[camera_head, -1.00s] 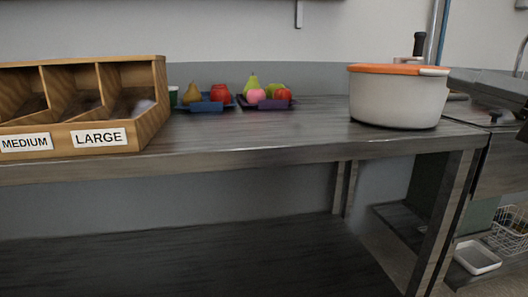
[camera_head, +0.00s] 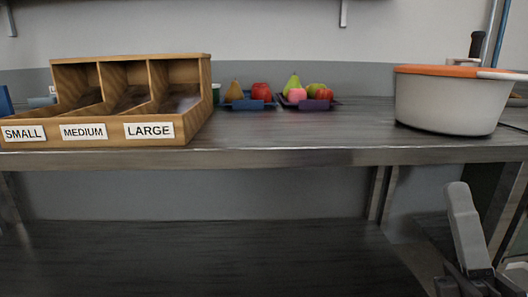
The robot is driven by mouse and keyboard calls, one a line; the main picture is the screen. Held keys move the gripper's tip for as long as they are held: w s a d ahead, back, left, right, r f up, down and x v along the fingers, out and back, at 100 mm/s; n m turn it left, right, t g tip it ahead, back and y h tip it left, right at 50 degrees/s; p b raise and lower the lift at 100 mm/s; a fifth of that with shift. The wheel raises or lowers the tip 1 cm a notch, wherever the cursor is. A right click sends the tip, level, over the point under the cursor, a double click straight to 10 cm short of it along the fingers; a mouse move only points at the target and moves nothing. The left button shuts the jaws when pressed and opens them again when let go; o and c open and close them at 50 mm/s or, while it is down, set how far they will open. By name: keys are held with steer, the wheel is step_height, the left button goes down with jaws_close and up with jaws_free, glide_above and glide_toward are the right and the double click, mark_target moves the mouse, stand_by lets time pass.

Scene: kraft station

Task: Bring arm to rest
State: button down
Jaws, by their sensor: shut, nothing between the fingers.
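Part of my arm (camera_head: 465,228), a grey link with dark parts at its lower end, shows at the lower right, in front of and below the worktop's front edge.
A steel worktop (camera_head: 300,140) runs across the view. On it stand a wooden bin (camera_head: 196,128) labelled SMALL, MEDIUM and LARGE, a blue tray (camera_head: 240,106) and a dark tray (camera_head: 318,104) with fruit, and a white pot (camera_head: 445,105) with an orange rim. The worktop's front middle is clear.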

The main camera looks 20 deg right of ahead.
steer(key=s+a+f+m+g+h, duration=0.2)
steer(key=a+f+m+g, duration=0.2)
steer(key=f+m, duration=0.55)
steer(key=s+a+f+m+g+h, duration=0.2)
steer(key=a+f+m+g, duration=0.15)
steer(key=f+m, duration=0.6)
steer(key=s+a+f+m+g+y, duration=0.2)
steer(key=s+f+m+g+y, duration=0.15)
steer(key=s+f, duration=0.45)
steer(key=s+a+f+m+g+y, duration=0.2)
steer(key=s+a+f+m+g, duration=0.15)
steer(key=s+f, duration=0.45)
step_height(320, 180, up, 36)
steer(key=d+p, duration=0.1)
steer(key=p, duration=3.4)
steer(key=shift+w+n+p, duration=0.4)
steer(key=shift+w, duration=0.05)
steer(key=shift+h, duration=0.25)
